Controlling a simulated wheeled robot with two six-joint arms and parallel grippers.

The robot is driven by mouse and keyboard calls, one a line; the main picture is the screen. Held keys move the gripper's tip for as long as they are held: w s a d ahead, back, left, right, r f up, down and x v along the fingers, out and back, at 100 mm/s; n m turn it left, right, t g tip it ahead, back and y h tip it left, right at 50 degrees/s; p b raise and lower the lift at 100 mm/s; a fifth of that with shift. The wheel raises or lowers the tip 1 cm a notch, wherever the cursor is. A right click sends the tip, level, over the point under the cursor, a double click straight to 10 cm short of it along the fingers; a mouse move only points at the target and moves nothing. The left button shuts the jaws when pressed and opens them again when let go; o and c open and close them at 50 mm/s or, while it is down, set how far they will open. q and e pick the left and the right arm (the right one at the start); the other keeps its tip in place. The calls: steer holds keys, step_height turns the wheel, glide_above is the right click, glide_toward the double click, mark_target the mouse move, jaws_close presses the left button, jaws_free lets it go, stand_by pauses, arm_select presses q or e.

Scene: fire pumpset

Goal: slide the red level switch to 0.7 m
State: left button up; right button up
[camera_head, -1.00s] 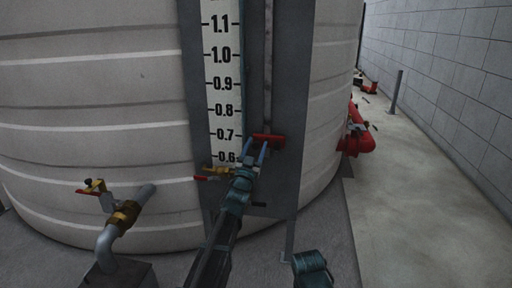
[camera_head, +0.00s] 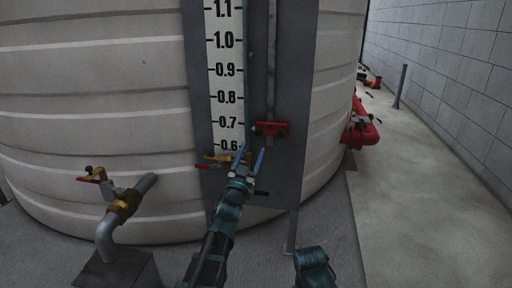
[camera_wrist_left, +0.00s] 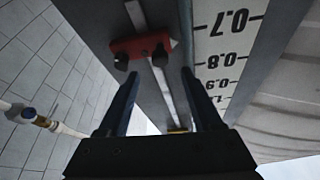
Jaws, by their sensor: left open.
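The red level switch (camera_head: 271,129) sits on a vertical rail (camera_head: 271,60) on the grey panel. Its pointed left end is near the 0.7 mark of the white scale (camera_head: 226,70). It also shows in the left wrist view (camera_wrist_left: 138,47), ahead of the fingers. My left gripper (camera_head: 249,160) is open and empty, just below and left of the switch, apart from it. In the left wrist view its two fingers (camera_wrist_left: 157,100) stand wide with nothing between them but the rail behind. Part of my right arm shows at the bottom; its fingers cannot be made out.
A yellow valve with a red handle (camera_head: 222,159) is beside my left gripper at the scale's foot. Another valve on a pipe (camera_head: 125,205) stands at the left before the white tank (camera_head: 90,120). A red pipe fitting (camera_head: 361,130) is at the right. The floor (camera_head: 410,200) there is clear.

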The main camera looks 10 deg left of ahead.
arm_select(q)
steer(key=b+v, duration=0.1)
steer(key=v, duration=0.3)
steer(key=shift+s+f, duration=0.15)
steer(key=shift+s, duration=0.15)
